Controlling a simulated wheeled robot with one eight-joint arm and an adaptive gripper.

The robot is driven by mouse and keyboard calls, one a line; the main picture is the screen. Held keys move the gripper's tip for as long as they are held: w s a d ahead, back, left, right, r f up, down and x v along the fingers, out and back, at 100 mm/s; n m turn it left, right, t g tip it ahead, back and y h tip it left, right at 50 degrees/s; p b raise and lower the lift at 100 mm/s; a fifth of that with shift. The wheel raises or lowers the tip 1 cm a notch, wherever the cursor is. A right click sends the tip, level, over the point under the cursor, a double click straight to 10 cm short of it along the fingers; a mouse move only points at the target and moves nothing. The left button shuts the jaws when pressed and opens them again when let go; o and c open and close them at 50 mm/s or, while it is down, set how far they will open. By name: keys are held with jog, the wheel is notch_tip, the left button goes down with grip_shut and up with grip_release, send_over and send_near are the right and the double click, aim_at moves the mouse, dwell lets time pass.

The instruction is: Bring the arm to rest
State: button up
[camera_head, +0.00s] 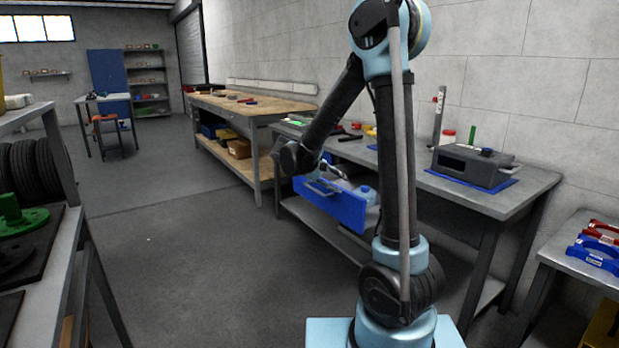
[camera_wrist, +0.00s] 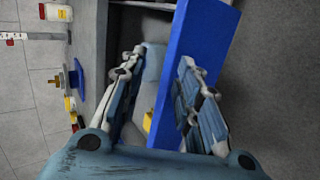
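My arm is bent and reaches over to the workbench (camera_head: 470,195), with its end low beside the bench front. My gripper (camera_head: 335,170) is just above a blue-fronted drawer (camera_head: 342,210) that stands pulled out below the bench top. In the wrist view, my gripper (camera_wrist: 160,62) has its two fingers apart. Its right finger overlaps the blue drawer front (camera_wrist: 212,35) in the picture; I cannot tell whether they touch. A pale blue object shows inside the drawer (camera_head: 365,192). Nothing is clearly held between the fingers.
A grey machine (camera_head: 472,165) on a blue mat and a red-capped jar (camera_head: 447,138) stand on the bench. A wooden-topped bench (camera_head: 240,106) is behind. A rack with tyres (camera_head: 35,168) is at left, a small table with red and blue parts (camera_head: 598,250) at right. The middle floor is clear.

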jog(key=s+d+m+g+y, duration=0.1)
jog(key=s+d+y, duration=0.1)
jog(key=s+d, duration=0.45)
jog(key=s+d+m+g+y, duration=0.15)
jog(key=s+d, duration=0.25)
jog(key=s, duration=0.6)
jog(key=s+a+f+m+y, duration=0.1)
jog(key=s+f+m+y, duration=0.2)
jog(key=s, duration=1.3)
notch_tip(320, 180, down, 5)
jog(key=y, duration=0.3)
jog(key=shift+s+a, duration=0.15)
jog(key=shift+s, duration=0.2)
jog(key=shift+r, duration=0.1)
jog(key=shift+w+f, duration=0.2)
jog(key=shift+w, duration=0.25)
